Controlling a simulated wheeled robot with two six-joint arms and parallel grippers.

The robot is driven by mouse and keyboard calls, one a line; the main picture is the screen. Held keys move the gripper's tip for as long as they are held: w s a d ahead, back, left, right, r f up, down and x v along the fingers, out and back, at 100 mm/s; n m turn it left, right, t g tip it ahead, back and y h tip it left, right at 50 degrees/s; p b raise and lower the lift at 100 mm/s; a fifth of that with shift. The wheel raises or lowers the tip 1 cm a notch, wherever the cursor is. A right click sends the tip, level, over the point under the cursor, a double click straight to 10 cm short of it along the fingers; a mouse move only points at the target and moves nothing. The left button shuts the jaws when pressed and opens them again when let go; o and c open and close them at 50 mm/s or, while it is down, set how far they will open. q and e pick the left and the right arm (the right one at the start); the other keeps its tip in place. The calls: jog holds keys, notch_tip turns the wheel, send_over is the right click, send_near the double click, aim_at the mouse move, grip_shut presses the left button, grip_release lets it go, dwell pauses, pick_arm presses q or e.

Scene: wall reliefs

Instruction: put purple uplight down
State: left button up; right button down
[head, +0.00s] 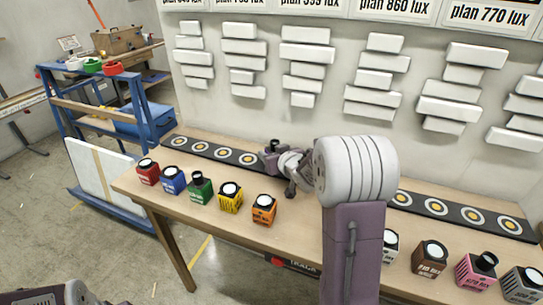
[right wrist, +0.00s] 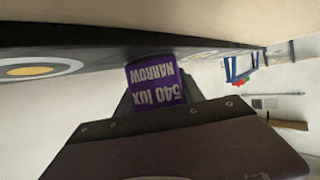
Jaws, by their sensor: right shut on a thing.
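The purple uplight (right wrist: 155,85), printed "540 lux NARROW", appears upside down in the right wrist view. My right gripper (right wrist: 155,105) is shut on it. In the head view my right gripper (head: 272,158) is over the black strip (head: 215,151) at the back of the table, right of several ringed targets. The uplight is small and largely hidden there. In the right wrist view it is close against the dark strip; I cannot tell whether it touches. My left gripper is out of view; only part of my left arm shows at the bottom left.
Red (head: 148,172), blue (head: 173,181), green (head: 201,189), yellow (head: 230,198) and orange (head: 264,210) uplights stand along the table front. More stand at right, including brown (head: 430,258) and pink (head: 477,270) ones. White block reliefs (head: 306,52) line the wall behind.

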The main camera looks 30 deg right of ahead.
jog(key=c, duration=0.7)
grip_release()
jog(key=shift+f, duration=0.15)
jog(key=shift+r, duration=0.25)
jog(key=shift+s+r, duration=0.15)
jog(key=shift+s, duration=0.15)
jog(key=p+v, duration=0.3)
jog(key=v, duration=0.7)
jog(key=shift+s+r, duration=0.1)
jog(key=shift+s, duration=0.6)
jog(key=shift+r, duration=0.1)
